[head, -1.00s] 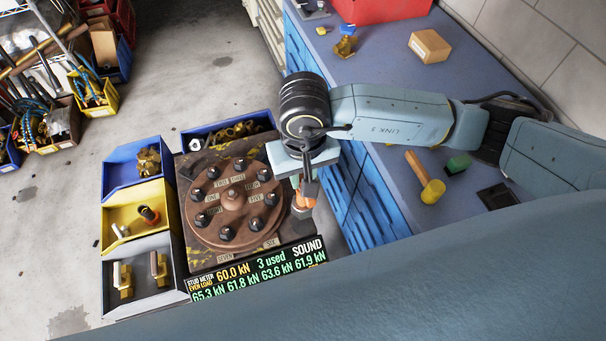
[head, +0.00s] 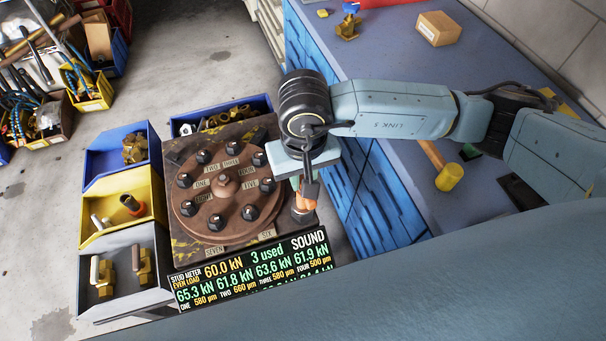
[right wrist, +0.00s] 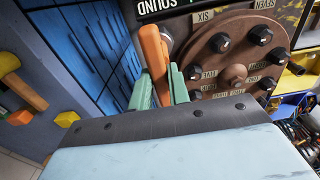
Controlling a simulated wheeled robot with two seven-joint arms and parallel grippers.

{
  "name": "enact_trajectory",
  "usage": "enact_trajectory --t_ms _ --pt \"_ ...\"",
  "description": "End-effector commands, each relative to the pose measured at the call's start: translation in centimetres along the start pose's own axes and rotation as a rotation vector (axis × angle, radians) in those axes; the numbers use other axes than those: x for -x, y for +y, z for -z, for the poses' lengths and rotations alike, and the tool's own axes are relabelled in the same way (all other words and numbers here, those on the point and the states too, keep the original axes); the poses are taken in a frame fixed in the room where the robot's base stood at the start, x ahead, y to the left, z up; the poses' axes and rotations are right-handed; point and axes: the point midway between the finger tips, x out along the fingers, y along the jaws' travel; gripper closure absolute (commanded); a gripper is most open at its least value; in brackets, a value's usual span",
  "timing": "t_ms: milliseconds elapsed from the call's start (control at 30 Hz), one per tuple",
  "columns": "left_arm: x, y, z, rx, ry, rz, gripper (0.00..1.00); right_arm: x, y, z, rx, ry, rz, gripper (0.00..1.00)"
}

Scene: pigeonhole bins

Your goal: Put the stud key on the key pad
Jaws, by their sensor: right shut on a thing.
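The stud key, an orange-handled tool (head: 306,194), is in my right gripper (head: 306,186), at the right edge of the stud rig. In the right wrist view, the orange handle (right wrist: 153,58) stands between the green fingers of the right gripper (right wrist: 158,88), which is shut on it. The key's lower end is mostly hidden in the head view; I cannot tell whether it touches the rig's deck. The round brown flange (head: 226,205) with several dark studs is just left of the key. I cannot make out the key pad with certainty. My left gripper is not in view.
A meter panel (head: 250,273) reading "SOUND" and "3 used" lies along the rig's front. Blue, yellow (head: 150,183) and grey bins stand left of it. A blue bench (head: 395,75) at right holds a cardboard box (head: 438,28) and a yellow-headed mallet (head: 449,178).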

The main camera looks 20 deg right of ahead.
Motion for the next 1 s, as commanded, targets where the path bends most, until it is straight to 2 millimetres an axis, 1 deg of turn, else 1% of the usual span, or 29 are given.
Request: enact_trajectory --t_ms 467,1000 --pt "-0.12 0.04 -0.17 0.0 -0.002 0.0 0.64 -0.04 -0.01 0.04 0.0 0.002 0.001 1.0" --pt "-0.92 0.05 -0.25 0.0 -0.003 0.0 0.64 -0.66 -0.01 0.03 0.0 0.002 0.0 1.0"
